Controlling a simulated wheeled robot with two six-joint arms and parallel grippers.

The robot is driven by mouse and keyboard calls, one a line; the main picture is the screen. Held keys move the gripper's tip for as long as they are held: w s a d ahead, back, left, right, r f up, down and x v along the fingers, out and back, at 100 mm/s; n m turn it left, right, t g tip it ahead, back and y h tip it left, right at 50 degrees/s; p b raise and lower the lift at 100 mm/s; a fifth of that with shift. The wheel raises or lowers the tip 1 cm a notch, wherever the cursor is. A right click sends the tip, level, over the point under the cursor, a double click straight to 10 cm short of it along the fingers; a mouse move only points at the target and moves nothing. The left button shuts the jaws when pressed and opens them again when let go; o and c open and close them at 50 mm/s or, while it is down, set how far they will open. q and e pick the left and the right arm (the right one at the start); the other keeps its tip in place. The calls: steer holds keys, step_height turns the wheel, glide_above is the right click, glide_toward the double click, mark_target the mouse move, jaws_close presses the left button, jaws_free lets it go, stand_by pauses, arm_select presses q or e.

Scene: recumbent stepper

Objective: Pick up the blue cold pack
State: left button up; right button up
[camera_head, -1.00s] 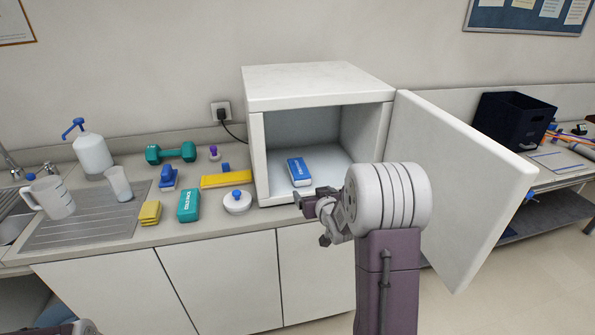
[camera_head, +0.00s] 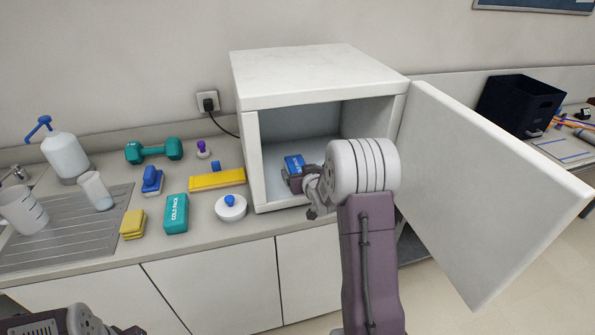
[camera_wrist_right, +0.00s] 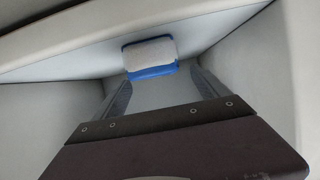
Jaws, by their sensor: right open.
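The blue cold pack (camera_head: 294,163) lies on the floor of the open white cabinet (camera_head: 250,150). My right gripper (camera_head: 289,180) is at the cabinet opening, just in front of the pack, and hides part of it. In the right wrist view the pack (camera_wrist_right: 150,57) shows a pale face and a blue edge. It lies ahead of the two open fingers (camera_wrist_right: 160,88), roughly between their tips, and looks apart from them. A teal cold pack (camera_head: 176,213) lies on the counter. My left arm shows at the bottom left, and its fingers cannot be made out.
The cabinet door (camera_head: 490,190) stands wide open to the right of my right arm.

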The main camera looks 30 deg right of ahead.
mark_target(298, 167)
steer(key=p+x, duration=0.1)
steer(key=x, duration=0.4)
steer(key=shift+d, duration=0.25)
steer(key=shift+r, duration=0.2)
steer(key=c, duration=1)
jaws_close()
